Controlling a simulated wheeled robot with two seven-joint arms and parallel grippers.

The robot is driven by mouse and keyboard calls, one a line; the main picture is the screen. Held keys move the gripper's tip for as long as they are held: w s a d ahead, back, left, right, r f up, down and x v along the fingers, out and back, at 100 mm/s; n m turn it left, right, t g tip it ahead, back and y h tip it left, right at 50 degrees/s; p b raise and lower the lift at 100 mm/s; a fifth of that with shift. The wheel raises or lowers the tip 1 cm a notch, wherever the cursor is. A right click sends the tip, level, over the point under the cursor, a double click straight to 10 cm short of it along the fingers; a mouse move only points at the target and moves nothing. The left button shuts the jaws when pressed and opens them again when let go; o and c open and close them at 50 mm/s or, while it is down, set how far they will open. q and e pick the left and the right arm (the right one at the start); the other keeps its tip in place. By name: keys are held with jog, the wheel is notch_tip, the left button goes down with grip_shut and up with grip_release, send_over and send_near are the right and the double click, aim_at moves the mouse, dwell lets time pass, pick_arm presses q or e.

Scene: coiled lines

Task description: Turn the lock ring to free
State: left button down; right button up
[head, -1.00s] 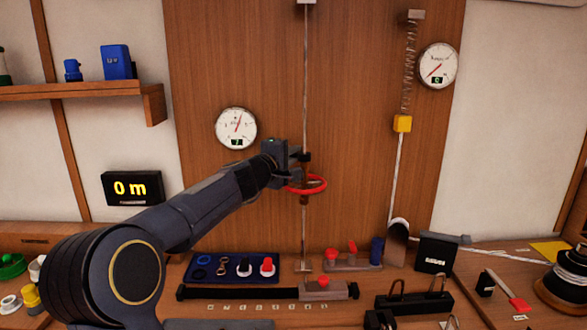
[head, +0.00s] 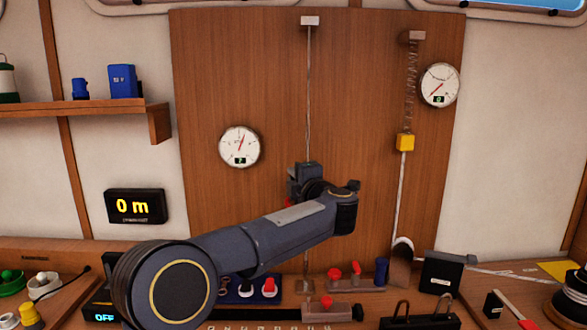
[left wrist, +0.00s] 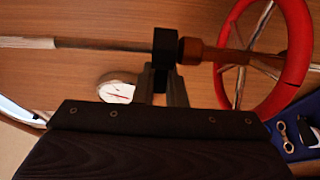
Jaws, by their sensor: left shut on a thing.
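My left gripper (head: 305,178) is at the vertical line (head: 308,100) on the wooden panel. In the left wrist view its fingers (left wrist: 163,85) are shut on a dark collar (left wrist: 165,44) on the line, which appears to be the lock ring. Beside the collar is a brown threaded-looking rod (left wrist: 205,52) leading to a red handwheel (left wrist: 296,50) with metal spokes. In the head view my arm hides most of the handwheel; only a bit of red shows. My right gripper is not in view.
A round gauge (head: 239,146) hangs left of the line, another gauge (head: 440,85) at upper right near a spring (head: 411,75) and yellow block (head: 405,142).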

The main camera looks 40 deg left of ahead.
pick_arm(q)
jog(key=n+g+y+p, duration=0.1)
jog(key=n+g, duration=0.1)
jog(key=g, duration=0.1)
jog(key=d+n+g+y+p, duration=0.1)
jog(key=n+g+p, duration=0.1)
jog(key=g, duration=0.2)
jog(key=shift+s+d+n, duration=0.2)
jog(key=shift+n, duration=0.1)
jog(key=shift+g, duration=0.3)
jog(key=c, duration=1.5)
grip_release()
jog(key=d, duration=0.5)
jog(key=d+b, duration=0.1)
jog(key=d, duration=0.1)
jog(key=shift+s+d, duration=0.3)
jog(key=shift+d, duration=0.1)
